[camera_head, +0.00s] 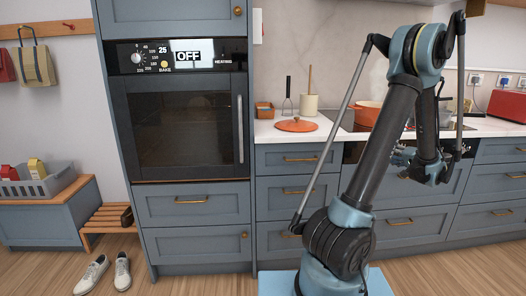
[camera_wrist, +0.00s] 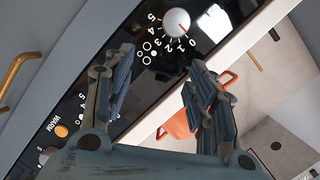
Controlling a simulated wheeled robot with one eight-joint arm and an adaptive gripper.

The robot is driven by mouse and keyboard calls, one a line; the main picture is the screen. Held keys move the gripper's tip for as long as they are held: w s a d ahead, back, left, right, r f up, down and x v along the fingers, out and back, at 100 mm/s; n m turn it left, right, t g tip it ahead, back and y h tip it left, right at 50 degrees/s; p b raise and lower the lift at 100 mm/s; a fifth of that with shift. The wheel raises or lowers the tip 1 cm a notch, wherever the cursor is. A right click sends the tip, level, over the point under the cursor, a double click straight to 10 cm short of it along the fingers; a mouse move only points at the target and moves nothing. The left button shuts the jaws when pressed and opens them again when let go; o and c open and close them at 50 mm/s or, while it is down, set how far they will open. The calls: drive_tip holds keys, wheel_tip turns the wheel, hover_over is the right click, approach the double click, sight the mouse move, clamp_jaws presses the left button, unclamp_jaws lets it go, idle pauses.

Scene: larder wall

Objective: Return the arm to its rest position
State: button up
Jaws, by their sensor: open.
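My arm stands in the right half of the head view, bent over at the top with its forearm hanging down in front of the counter. My gripper (camera_head: 400,158) is by the hob's front edge, partly behind my arm. In the wrist view my gripper (camera_wrist: 160,66) is open, with nothing between its fingers. Beyond the fingers is a black control panel with a white knob (camera_wrist: 177,22), marked 0 to 5, its red mark near 0. I cannot tell whether a finger touches the panel.
An orange pot (camera_head: 367,114) stands on the hob, and an orange lid (camera_head: 297,125) lies on the worktop. A wall oven (camera_head: 185,128) shows OFF. Shoes (camera_head: 92,274) and a slatted bench (camera_head: 105,221) are at the lower left. The floor before the oven is clear.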

drive_tip(key=a+r+n+g+y, duration=0.25)
drive_tip(key=a+g, duration=0.25)
drive_tip(key=a, duration=1.4)
drive_tip(key=s+a+n+g+h, duration=0.1)
drive_tip(key=s+a+g, duration=0.1)
drive_tip(key=s+a, duration=0.4)
drive_tip(key=s+a+n+g, duration=0.1)
drive_tip(key=s+a, duration=0.2)
drive_tip(key=a, duration=0.5)
drive_tip(key=s+a+f+n+g+h, duration=0.1)
drive_tip(key=s+a+f+g, duration=0.1)
drive_tip(key=s+a, duration=0.3)
drive_tip(key=s+a+f+n+g+h, duration=0.1)
drive_tip(key=s+a+f, duration=0.15)
drive_tip(key=s, duration=0.45)
drive_tip(key=s+f+n+g+h, duration=0.1)
drive_tip(key=s+f, duration=0.1)
drive_tip(key=s, duration=0.5)
drive_tip(key=s+f+n+g+h, duration=0.1)
drive_tip(key=s+f+h, duration=0.1)
drive_tip(key=s, duration=0.4)
drive_tip(key=shift+s+f+n, duration=0.35)
drive_tip(key=shift+s+f, duration=0.05)
drive_tip(key=shift+f, duration=0.05)
drive_tip(key=shift+a, duration=0.1)
drive_tip(key=shift+w+f, duration=0.2)
drive_tip(key=shift+w, duration=0.25)
